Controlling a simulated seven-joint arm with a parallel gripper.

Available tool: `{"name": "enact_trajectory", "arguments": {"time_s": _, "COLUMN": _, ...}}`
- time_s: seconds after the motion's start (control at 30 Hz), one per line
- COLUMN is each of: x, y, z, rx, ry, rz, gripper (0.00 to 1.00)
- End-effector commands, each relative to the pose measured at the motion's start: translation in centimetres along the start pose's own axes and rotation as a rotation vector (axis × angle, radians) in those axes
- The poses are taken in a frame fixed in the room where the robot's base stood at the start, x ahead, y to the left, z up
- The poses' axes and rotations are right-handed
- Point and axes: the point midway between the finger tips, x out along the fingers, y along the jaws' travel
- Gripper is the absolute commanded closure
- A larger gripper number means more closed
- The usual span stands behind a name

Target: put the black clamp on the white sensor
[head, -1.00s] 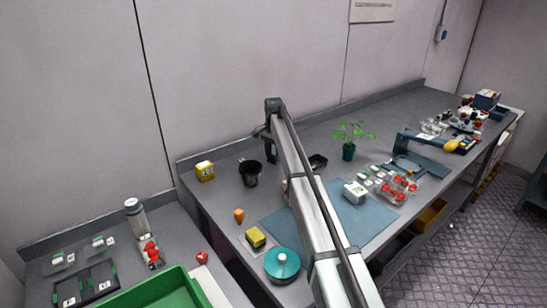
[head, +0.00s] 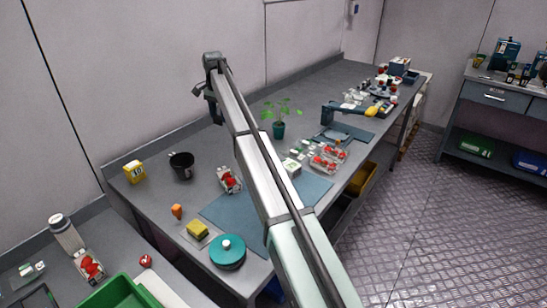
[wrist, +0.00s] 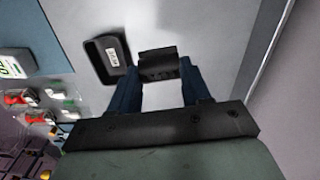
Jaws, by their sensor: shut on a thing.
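My gripper (wrist: 160,88) is shut on a small black block-like piece, which I take for the black clamp (wrist: 158,64), held between the dark blue fingertips. In the head view my gripper (head: 216,108) hangs over the rear of the bench; the clamp cannot be made out there. A white box with green display marks, likely the white sensor (wrist: 15,62), is at the left edge of the wrist view, apart from the gripper. In the head view the sensor (head: 291,167) stands right of my arm, near the blue mat's rear edge, partly hidden by the arm.
A black tray with a white label (wrist: 107,58) lies beside the clamp in the wrist view. A potted plant (head: 279,130), strawberry punnets (head: 327,157) and a blue clamp-like stand (head: 345,118) stand farther right. A black cup (head: 182,166) stands left. The blue mat (head: 312,188) has bare room.

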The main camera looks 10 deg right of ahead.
Motion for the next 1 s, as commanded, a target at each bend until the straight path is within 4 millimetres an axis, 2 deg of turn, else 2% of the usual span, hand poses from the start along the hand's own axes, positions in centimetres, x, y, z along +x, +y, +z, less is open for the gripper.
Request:
{"name": "enact_trajectory", "arguments": {"time_s": 0.07, "x": -1.0, "y": 2.7, "z": -2.5, "rx": 0.038, "ry": 0.001, "rz": -0.001, "gripper": 0.81}}
{"name": "enact_trajectory", "arguments": {"time_s": 0.2, "x": -2.5, "y": 8.2, "z": -5.2, "rx": 0.096, "ry": 0.001, "rz": -0.001, "gripper": 0.81}}
{"name": "enact_trajectory", "arguments": {"time_s": 0.3, "x": -3.4, "y": 12.4, "z": -6.4, "rx": 0.135, "ry": 0.001, "rz": -0.001, "gripper": 0.81}}
{"name": "enact_trajectory", "arguments": {"time_s": 0.43, "x": -4.3, "y": 18.1, "z": -6.8, "rx": 0.184, "ry": 0.001, "rz": -0.001, "gripper": 0.81}}
{"name": "enact_trajectory", "arguments": {"time_s": 0.57, "x": -4.9, "y": 23.8, "z": -5.8, "rx": 0.221, "ry": 0.001, "rz": -0.001, "gripper": 0.81}}
{"name": "enact_trajectory", "arguments": {"time_s": 0.6, "x": -4.9, "y": 25.4, "z": -5.1, "rx": 0.226, "ry": 0.001, "rz": -0.001, "gripper": 0.81}}
{"name": "enact_trajectory", "arguments": {"time_s": 0.7, "x": -4.8, "y": 28.6, "z": -3.1, "rx": 0.227, "ry": 0.001, "rz": -0.001, "gripper": 0.81}}
{"name": "enact_trajectory", "arguments": {"time_s": 0.83, "x": -4.3, "y": 30.6, "z": -0.4, "rx": 0.204, "ry": 0.000, "rz": 0.000, "gripper": 0.81}}
{"name": "enact_trajectory", "arguments": {"time_s": 1.0, "x": -3.6, "y": 32.0, "z": 1.5, "rx": 0.172, "ry": 0.000, "rz": 0.000, "gripper": 0.81}}
